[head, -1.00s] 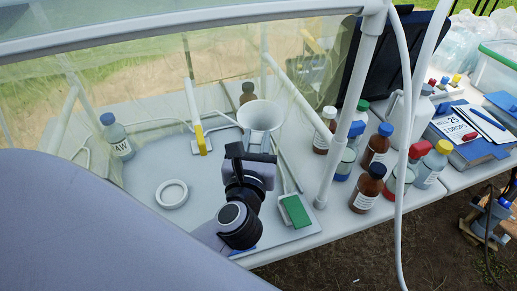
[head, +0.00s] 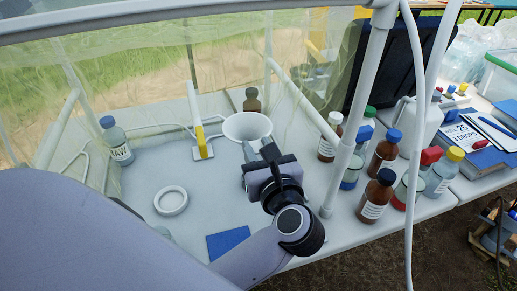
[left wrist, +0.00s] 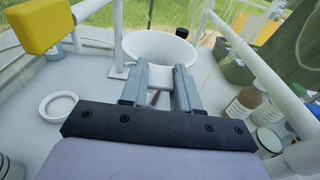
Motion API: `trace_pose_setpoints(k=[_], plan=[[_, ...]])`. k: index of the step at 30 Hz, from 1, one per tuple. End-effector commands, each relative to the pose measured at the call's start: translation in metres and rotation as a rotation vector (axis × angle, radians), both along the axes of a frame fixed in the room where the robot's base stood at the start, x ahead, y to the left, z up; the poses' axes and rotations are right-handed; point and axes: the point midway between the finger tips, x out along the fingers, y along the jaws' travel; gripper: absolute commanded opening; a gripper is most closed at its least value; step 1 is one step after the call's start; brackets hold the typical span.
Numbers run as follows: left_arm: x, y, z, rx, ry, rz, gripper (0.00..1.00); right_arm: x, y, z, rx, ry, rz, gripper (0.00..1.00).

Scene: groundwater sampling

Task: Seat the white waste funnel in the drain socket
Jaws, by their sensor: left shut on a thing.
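The white waste funnel (head: 246,127) is a wide cone towards the back of the bench; in the left wrist view its bowl (left wrist: 160,46) is just beyond my fingertips. My left gripper (head: 262,152) is shut on the funnel at its near side; in the left wrist view a pale part of it shows between the fingers (left wrist: 168,88). A white ring (head: 171,200), which looks like the drain socket, lies on the bench left of the funnel and also shows in the left wrist view (left wrist: 58,106). The funnel's lower end is hidden. My right gripper is out of view.
A yellow-and-white upright piece (head: 200,140) stands between ring and funnel. A RAW-labelled bottle (head: 117,142) is at left, a brown bottle (head: 251,100) behind the funnel. Several capped bottles and a white frame post (head: 345,150) stand at right. A blue patch (head: 228,242) lies in front.

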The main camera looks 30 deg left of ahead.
Motion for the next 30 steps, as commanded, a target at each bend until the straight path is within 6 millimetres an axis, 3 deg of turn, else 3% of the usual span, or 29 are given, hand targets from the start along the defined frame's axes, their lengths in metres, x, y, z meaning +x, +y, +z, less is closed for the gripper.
trace_pose_setpoints(k=[18, 30], plan=[[0.0, 0.0, -0.051, 0.001, 0.0, -0.001, 0.0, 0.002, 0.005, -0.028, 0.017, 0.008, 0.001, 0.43], [0.0, 0.0, -0.056, 0.0, 0.0, -0.001, 0.0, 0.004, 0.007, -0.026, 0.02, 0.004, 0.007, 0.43]])
